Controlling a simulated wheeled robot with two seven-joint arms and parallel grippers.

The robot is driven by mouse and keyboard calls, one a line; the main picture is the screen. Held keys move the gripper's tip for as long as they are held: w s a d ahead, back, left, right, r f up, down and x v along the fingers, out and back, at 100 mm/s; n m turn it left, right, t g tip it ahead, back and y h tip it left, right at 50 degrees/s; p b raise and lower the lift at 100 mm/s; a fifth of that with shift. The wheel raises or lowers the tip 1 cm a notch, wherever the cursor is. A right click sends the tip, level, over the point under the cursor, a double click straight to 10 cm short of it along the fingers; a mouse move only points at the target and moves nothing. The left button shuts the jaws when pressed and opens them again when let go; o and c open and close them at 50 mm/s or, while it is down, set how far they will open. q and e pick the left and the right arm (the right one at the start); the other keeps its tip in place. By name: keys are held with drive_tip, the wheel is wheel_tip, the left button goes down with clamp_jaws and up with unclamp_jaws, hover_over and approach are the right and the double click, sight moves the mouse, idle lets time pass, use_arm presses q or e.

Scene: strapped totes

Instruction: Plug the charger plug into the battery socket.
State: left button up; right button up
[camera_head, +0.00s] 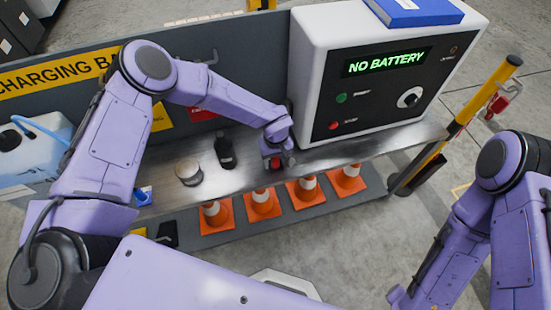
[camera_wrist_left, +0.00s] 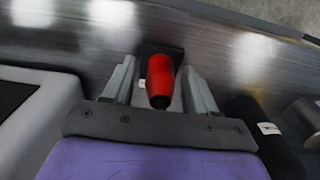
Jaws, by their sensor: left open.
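A red rounded grip, apparently the charger plug (camera_wrist_left: 160,80), stands on a dark block with a white label on the metal bench, seen in the left wrist view. My left gripper (camera_wrist_left: 159,70) is open, with one finger on each side of the red grip and gaps showing. In the head view the left gripper (camera_head: 277,158) is low over the bench, beside the charger, and the red plug (camera_head: 275,163) shows only partly below it. The white charger (camera_head: 380,115) displays "NO BATTERY" in green. I see no battery or socket. My right gripper is not visible, only its arm.
A black bottle (camera_head: 225,153) and a grey round tin (camera_head: 188,172) stand on the bench (camera_head: 330,152) left of the gripper. Orange cones (camera_head: 263,204) stand on the lower shelf. A yellow-black post (camera_head: 465,115) is right of the charger. A blue box (camera_head: 415,12) lies on top.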

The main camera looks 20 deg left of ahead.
use_arm(q)
clamp_jaws()
drive_tip(key=shift+r+p, duration=2.5)
drive_tip(key=shift+r, duration=0.55)
wheel_tip(320, 180, up, 6)
drive_tip(key=p, duration=0.5)
drive_tip(key=shift+r, duration=0.1)
